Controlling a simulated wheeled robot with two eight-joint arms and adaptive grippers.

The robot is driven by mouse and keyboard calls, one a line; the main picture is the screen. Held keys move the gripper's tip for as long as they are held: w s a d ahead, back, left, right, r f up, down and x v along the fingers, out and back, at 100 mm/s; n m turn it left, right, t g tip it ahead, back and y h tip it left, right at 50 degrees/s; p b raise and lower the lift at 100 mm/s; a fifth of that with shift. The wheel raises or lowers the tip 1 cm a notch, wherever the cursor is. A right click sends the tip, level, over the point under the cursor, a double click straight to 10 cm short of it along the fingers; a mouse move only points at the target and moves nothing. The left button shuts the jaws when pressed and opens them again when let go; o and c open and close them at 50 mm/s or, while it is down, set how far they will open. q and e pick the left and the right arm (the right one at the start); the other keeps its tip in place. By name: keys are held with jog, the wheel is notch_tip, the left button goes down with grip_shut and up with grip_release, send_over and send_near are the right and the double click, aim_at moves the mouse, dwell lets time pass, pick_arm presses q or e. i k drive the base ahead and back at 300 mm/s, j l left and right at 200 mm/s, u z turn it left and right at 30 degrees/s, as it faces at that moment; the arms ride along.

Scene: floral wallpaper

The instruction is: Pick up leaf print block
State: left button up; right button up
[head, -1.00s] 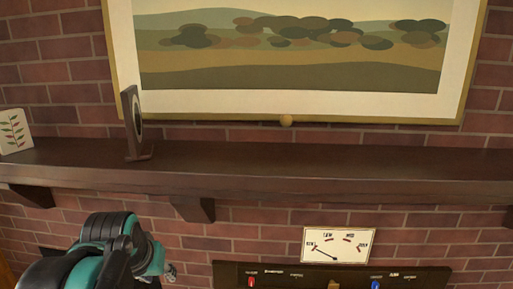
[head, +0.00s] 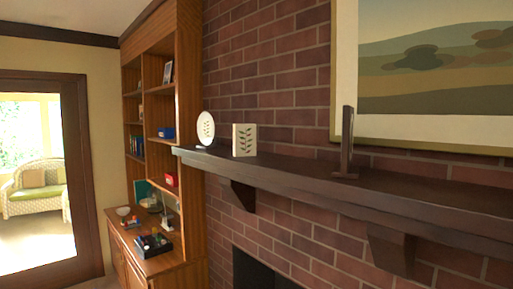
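A white block with a leafy sprig print, the leaf print block (head: 244,140), stands upright on the dark wooden mantel shelf (head: 300,178), near its left end. A white oval plate or plaque with small marks (head: 206,129) stands just left of it. Neither of my grippers shows in the head view now, so I cannot see whether they are open or shut.
A landscape picture (head: 435,70) hangs on the brick wall. A wooden bookcase (head: 190,150) with small items stands left of the fireplace. A glazed door (head: 40,170) is at far left.

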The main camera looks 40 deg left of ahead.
aim_at(245, 136)
jog(key=u, duration=1.55)
jog(key=i+j+z, duration=0.75)
jog(key=k+l, duration=0.05)
jog(key=l, duration=0.05)
